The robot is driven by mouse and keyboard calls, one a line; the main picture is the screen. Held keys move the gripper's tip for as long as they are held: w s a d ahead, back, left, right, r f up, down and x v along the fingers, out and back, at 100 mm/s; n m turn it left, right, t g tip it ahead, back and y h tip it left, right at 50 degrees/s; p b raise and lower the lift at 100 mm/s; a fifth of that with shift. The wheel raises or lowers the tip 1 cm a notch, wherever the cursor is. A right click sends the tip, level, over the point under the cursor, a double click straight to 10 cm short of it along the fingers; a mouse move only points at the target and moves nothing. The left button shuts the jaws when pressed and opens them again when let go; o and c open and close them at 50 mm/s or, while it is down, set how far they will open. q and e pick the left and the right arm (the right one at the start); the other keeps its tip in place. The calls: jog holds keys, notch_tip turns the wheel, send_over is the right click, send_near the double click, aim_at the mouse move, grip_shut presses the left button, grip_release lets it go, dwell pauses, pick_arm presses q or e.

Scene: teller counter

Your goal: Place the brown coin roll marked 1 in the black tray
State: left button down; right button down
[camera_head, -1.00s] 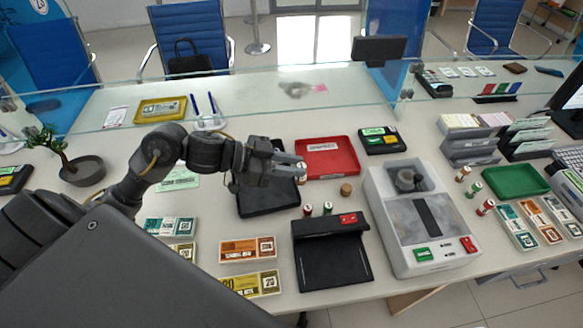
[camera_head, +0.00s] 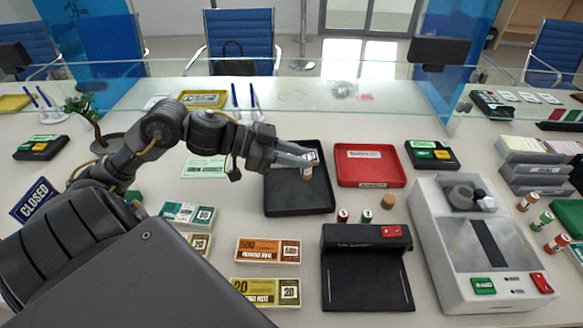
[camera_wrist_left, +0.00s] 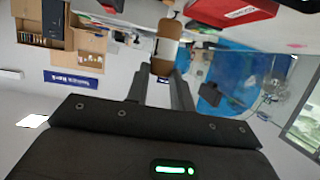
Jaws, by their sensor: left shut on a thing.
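My left gripper (camera_head: 308,161) is shut on a brown-and-white coin roll (camera_head: 306,174). The roll hangs upright over the right part of the black tray (camera_head: 288,199) in the head view; whether it touches the tray floor I cannot tell. The wrist view shows the same roll (camera_wrist_left: 167,48) between the two fingertips. Its mark cannot be read. The black tray looks otherwise empty, with its upper part partly hidden behind the gripper. My right gripper is not in view.
A red tray (camera_head: 370,177) stands just right of the black tray. A small brown cylinder (camera_head: 387,201) and two small rolls (camera_head: 343,215) stand in front of it. A black device (camera_head: 365,270), banknote packs (camera_head: 268,250) and a grey machine (camera_head: 475,245) fill the front.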

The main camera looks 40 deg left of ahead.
pick_arm(q)
jog(key=shift+w+a+f+b, duration=0.1)
jog(key=shift+w+a+f, duration=1.3)
jog(key=shift+f, duration=0.65)
jog(key=shift+w+a+f+b, duration=0.15)
jog(key=shift+w+a+f, duration=1.1)
jog(key=shift+a+f, duration=0.55)
jog(key=shift+w+a+f+b, duration=0.1)
jog(key=shift+w+a+f, duration=1.2)
jog(key=shift+f, duration=0.95)
jog(key=shift+f, duration=0.15)
jog(key=c, duration=1.2)
grip_release()
jog(key=v, duration=1.2)
jog(key=shift+r, duration=0.25)
